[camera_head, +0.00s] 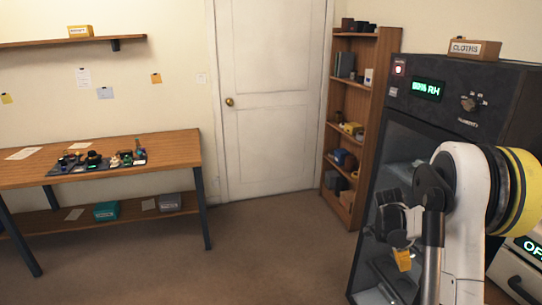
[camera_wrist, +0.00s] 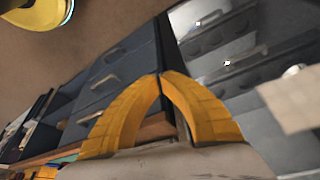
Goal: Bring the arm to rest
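My arm (camera_head: 462,210) stands at the right of the head view, white with a yellow-and-black joint, in front of the dark cabinet. It is bent, with the wrist hanging low. My gripper (camera_head: 403,260) points down there, and only a small part of its orange fingers shows. In the wrist view my gripper (camera_wrist: 161,75) has its two orange fingers arched together, with the tips meeting. Nothing shows between them.
The dark cabinet (camera_head: 425,122) with a humidity display and glass door is close behind my arm. A box marked cloths (camera_head: 473,49) sits on top. A bookshelf (camera_head: 386,60) stands beyond. A workbench (camera_head: 172,147) stands at left. The floor (camera_head: 285,245) between is clear.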

